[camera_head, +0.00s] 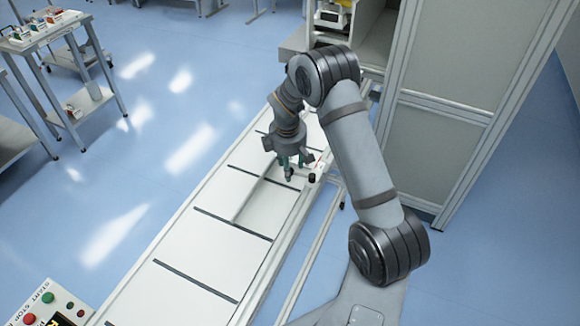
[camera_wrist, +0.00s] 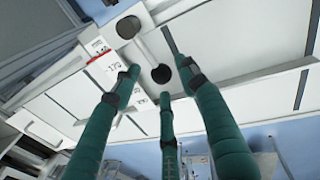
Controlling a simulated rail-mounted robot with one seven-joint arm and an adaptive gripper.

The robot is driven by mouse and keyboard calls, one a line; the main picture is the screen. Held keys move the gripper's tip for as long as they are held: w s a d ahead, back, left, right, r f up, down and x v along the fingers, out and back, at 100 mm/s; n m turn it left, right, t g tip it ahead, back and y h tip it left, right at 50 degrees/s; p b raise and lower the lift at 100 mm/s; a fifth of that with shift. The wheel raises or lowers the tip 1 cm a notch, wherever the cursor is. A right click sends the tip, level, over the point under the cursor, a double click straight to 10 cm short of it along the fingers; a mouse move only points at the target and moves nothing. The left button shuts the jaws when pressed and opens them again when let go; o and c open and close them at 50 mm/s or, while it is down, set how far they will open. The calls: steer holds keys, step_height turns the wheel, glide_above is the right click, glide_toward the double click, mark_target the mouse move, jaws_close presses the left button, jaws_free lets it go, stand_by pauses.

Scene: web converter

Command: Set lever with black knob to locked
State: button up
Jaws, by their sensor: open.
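The black knob (camera_wrist: 161,73) shows in the wrist view at the end of a short, light grey lever arm (camera_wrist: 146,50). The arm runs up and left to a dark round spot (camera_wrist: 128,27). In the head view the black knob (camera_head: 312,178) is small, at the right edge of the white machine bed. My gripper (camera_wrist: 157,80) has green fingers, spread open around the knob in the wrist view; contact cannot be told. In the head view my gripper (camera_head: 287,168) is just left of the knob, pointing down. No lock marking is readable.
A white and red label (camera_wrist: 105,65) with numbers lies beside the lever. The long white bed (camera_head: 185,255) has dark cross slots. A tall grey cabinet (camera_head: 435,130) stands to the right. A button panel (camera_head: 48,308) is at the lower left. Blue floor lies left of the bed.

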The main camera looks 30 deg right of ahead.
steer(key=shift+w+f, duration=0.15)
steer(key=shift+f, duration=0.7)
steer(key=shift+c, duration=1.4)
steer(key=c, duration=0.8)
jaws_close()
